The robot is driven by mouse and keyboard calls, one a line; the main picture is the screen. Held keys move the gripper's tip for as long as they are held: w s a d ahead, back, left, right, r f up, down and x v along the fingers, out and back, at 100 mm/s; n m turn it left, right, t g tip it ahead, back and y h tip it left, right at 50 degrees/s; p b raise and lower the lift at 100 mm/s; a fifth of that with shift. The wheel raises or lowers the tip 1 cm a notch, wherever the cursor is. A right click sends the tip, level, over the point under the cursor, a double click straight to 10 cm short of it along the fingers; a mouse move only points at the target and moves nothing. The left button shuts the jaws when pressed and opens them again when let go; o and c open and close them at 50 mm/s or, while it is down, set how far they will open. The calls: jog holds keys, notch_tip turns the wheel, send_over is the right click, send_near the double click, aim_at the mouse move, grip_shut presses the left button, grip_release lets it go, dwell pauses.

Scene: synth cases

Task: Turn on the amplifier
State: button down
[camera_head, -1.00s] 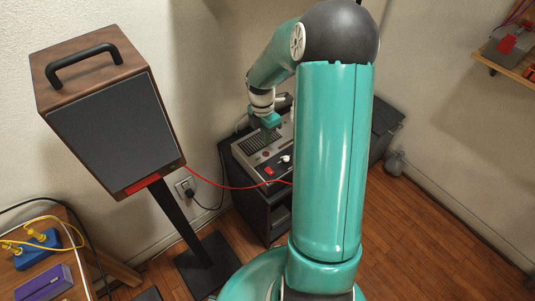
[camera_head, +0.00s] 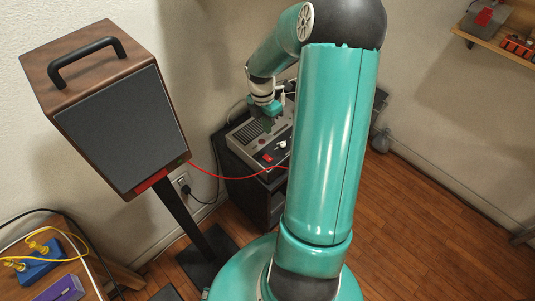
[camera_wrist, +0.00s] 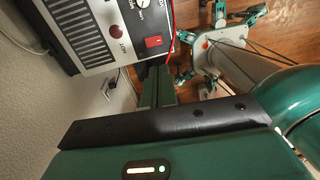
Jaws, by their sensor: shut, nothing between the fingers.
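The amplifier (camera_head: 240,140) is a grey-topped box with a dark grille, lying on a black cabinet behind my arm. Its red switch (camera_head: 267,158) is near the front, with a white knob (camera_head: 282,144) beside it. In the wrist view the amplifier's grille (camera_wrist: 78,28) is at the top left, with the red switch (camera_wrist: 153,41) at the panel's corner and a dark red round part (camera_wrist: 117,31) beside it. My gripper (camera_head: 268,125) is shut and empty above the panel, behind the switch. In the wrist view its green fingers (camera_wrist: 158,85) point toward the switch, apparently apart from it.
A wooden speaker (camera_head: 120,125) on a black stand is at left; a red cable (camera_head: 222,178) runs from it toward the amplifier. A wall outlet (camera_head: 183,184) holds a black plug. A table with a blue block (camera_head: 40,272) is at lower left. The floor at right is clear.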

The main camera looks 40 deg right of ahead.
aim_at(270, 159)
jog(key=f, duration=0.4)
jog(key=s+f, duration=0.1)
jog(key=f, duration=0.9)
jog(key=shift+s, duration=0.3)
jog(key=shift+s+f, duration=0.1)
jog(key=shift+f, duration=0.1)
jog(key=shift+w+a+r, duration=0.1)
jog(key=shift+w+r, duration=0.05)
jog(key=shift+w, duration=0.8)
jog(key=shift+s+r, duration=0.1)
jog(key=shift+s, duration=0.05)
jog(key=shift+r, duration=0.1)
